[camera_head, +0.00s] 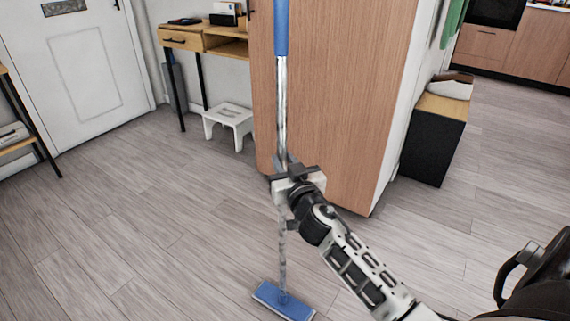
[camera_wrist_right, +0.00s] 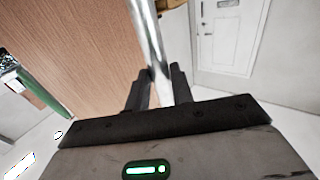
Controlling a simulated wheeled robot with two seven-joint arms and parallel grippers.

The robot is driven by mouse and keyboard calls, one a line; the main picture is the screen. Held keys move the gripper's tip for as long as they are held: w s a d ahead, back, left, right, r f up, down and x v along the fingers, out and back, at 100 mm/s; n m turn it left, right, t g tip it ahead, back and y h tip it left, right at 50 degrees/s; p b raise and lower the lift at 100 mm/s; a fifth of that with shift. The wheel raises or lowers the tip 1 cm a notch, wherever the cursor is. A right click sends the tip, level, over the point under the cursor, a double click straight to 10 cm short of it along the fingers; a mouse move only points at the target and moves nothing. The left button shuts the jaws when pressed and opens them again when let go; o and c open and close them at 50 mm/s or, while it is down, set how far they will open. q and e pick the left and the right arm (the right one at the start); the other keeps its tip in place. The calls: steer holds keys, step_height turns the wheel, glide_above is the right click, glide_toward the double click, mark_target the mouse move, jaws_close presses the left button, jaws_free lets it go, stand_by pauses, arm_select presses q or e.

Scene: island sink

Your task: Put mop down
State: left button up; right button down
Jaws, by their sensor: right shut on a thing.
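The mop has a blue upper grip, a metal pole (camera_head: 281,105) and a blue flat head (camera_head: 284,300). It stands nearly upright in the middle of the head view, with its head at the floor. My right gripper (camera_head: 287,167) is shut on the pole around its middle. In the right wrist view the pole (camera_wrist_right: 150,45) runs down between the two dark fingers of the right gripper (camera_wrist_right: 158,88). The mop's top end is cut off by the head view's upper edge. My left gripper is not in view.
A wooden cabinet (camera_head: 335,90) stands close behind the mop. A white step stool (camera_head: 229,118) sits under a desk (camera_head: 228,47) near the white door (camera_head: 85,75). A dark box seat (camera_head: 433,140) stands right of the cabinet. The wooden floor (camera_head: 130,220) at left is clear.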

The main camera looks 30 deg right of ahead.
steer(key=shift+r, duration=0.1)
steer(key=c, duration=1.2)
jaws_free()
steer(key=shift+f, duration=0.2)
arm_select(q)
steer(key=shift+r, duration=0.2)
